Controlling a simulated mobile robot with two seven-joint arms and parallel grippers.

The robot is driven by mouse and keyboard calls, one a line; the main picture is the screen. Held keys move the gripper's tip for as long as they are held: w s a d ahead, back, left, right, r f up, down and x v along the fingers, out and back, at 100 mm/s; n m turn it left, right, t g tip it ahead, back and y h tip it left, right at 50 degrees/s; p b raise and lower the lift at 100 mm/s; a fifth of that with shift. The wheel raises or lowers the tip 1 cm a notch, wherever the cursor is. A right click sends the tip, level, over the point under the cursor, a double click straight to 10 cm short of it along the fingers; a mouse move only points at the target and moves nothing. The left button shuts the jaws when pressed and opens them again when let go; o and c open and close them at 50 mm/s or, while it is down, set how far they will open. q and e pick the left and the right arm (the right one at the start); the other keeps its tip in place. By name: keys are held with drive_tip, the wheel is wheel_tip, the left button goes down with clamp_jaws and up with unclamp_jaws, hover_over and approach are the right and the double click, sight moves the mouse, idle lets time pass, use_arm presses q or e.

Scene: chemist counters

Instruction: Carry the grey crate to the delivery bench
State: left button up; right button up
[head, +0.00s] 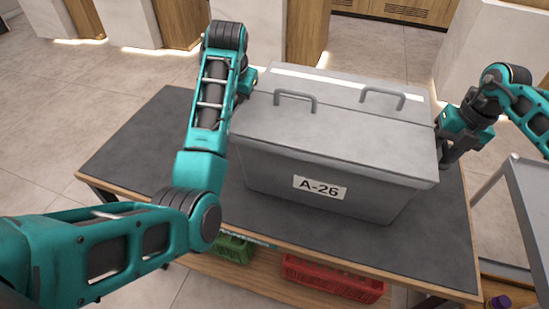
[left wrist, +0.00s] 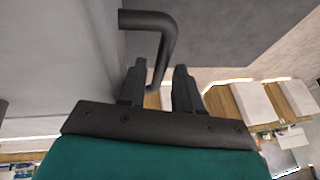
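The grey crate (head: 330,160) with a closed lid, two lid handles and an "A-26" label stands upright on a dark-topped bench (head: 140,150). My left gripper is at the crate's left end, mostly hidden by its own arm in the head view. In the left wrist view the left gripper (left wrist: 160,80) has its fingers apart, with a dark bent side handle (left wrist: 165,40) of the crate reaching between them. My right gripper (head: 450,148) is at the crate's right end; its fingers are too small and dark to read. The crate's far side is hidden.
A red crate (head: 335,280) and a green crate (head: 236,248) sit on the wooden shelf under the bench. A grey cart or table (head: 530,200) stands close on the right. White and wood counters (head: 255,28) line the back, with tiled floor between.

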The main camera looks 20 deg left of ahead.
use_arm(q)
drive_tip(key=shift+o, duration=0.2)
drive_tip(key=shift+d, duration=0.1)
use_arm(e)
drive_tip(key=shift+o, duration=0.2)
drive_tip(key=shift+r, duration=0.1)
use_arm(q)
drive_tip(key=v, duration=0.8)
use_arm(e)
wheel_tip(320, 180, up, 12)
drive_tip(key=d, duration=0.2)
drive_tip(key=shift+d+f, duration=0.15)
drive_tip(key=shift+f, duration=0.05)
use_arm(q)
drive_tip(key=shift+r, duration=0.1)
use_arm(e)
drive_tip(key=shift+r, duration=0.1)
use_arm(q)
drive_tip(key=p+v, duration=0.5)
drive_tip(key=v, duration=0.2)
drive_tip(key=shift+s+r, duration=0.2)
drive_tip(key=shift+r, duration=0.2)
use_arm(e)
wheel_tip(320, 180, up, 5)
drive_tip(key=shift+r, duration=0.1)
